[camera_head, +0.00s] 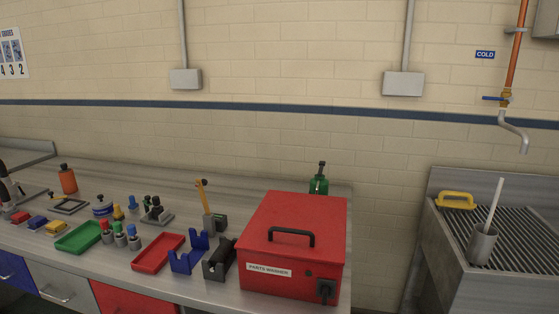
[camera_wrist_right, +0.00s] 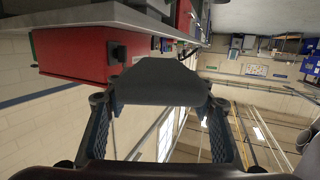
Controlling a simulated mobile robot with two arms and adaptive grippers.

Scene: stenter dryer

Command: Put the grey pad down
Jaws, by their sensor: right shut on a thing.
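The grey pad (camera_wrist_right: 160,82) is a dark, flat-looking piece with slanted corners in the right wrist view. My right gripper (camera_wrist_right: 159,101) is shut on it, with one finger at each side of the pad. The pad is held in front of the red parts washer (camera_wrist_right: 72,55), which shows behind it to the left. I cannot tell whether the pad touches anything besides the fingers. Neither gripper nor the pad shows in the head view.
In the head view the red parts washer (camera_head: 290,240) stands at the right end of the metal bench (camera_head: 105,262). Trays, bottles and holders crowd the bench to its left.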

